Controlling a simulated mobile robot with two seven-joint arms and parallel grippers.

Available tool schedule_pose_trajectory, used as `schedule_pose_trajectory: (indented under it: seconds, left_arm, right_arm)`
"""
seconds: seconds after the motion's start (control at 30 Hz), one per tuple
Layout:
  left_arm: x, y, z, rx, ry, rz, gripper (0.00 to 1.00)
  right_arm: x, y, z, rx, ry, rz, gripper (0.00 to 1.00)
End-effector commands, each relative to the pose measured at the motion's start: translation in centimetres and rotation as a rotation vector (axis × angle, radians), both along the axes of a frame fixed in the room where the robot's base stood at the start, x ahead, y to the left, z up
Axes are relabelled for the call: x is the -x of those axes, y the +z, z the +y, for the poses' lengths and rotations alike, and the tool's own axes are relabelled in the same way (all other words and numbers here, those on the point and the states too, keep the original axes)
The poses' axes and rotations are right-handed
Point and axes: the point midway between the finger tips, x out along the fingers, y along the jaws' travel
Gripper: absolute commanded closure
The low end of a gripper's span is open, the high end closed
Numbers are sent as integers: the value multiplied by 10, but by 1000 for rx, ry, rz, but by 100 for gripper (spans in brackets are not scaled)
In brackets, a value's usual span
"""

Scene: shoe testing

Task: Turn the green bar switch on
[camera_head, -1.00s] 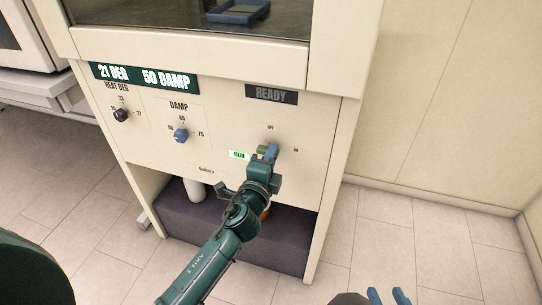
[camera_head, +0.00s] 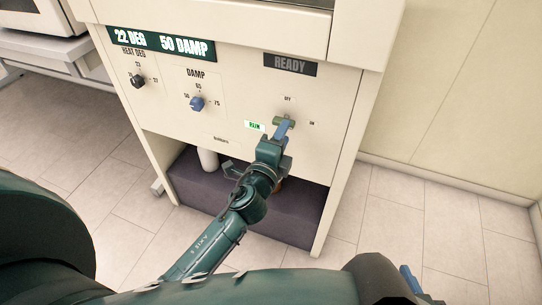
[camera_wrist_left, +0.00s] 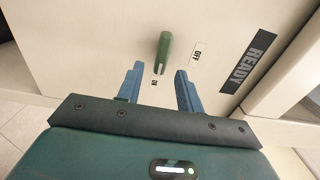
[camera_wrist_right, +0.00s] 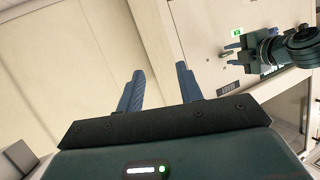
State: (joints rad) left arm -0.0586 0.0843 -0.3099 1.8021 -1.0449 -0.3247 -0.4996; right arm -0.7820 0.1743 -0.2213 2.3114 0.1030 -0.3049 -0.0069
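The green bar switch (camera_head: 279,120) is on the cream front panel, below the READY sign. In the left wrist view the bar (camera_wrist_left: 163,52) stands ahead of the fingers, in line with the gap between them, with no contact visible. Its lower end there points at the ON label (camera_wrist_left: 154,83); the OFF label (camera_wrist_left: 197,52) is to its right. My left gripper (camera_head: 283,129) is at the switch and partly covers it in the head view. Its blue fingers (camera_wrist_left: 158,88) are open and empty. My right gripper (camera_wrist_right: 160,90) is open and empty, away from the panel.
A green RUN label (camera_head: 255,126) is left of the switch. A blue DAMP knob (camera_head: 197,104) and a black heat knob (camera_head: 138,81) are further left. The READY sign (camera_head: 290,65) is dark. Below is a recess with a dark block (camera_head: 200,190). The floor at right is clear.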

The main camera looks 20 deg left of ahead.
Motion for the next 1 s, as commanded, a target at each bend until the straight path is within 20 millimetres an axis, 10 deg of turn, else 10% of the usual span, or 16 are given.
schedule_pose_trajectory:
  seconds: [0.4,1.0]
  left_arm:
    - [86,-2,3,-1,0,2,64]
    - [100,0,4,-1,0,0,64]
  right_arm:
    - [3,-3,-3,4,-7,-20,64]
    - [2,5,-5,3,-11,-45,64]
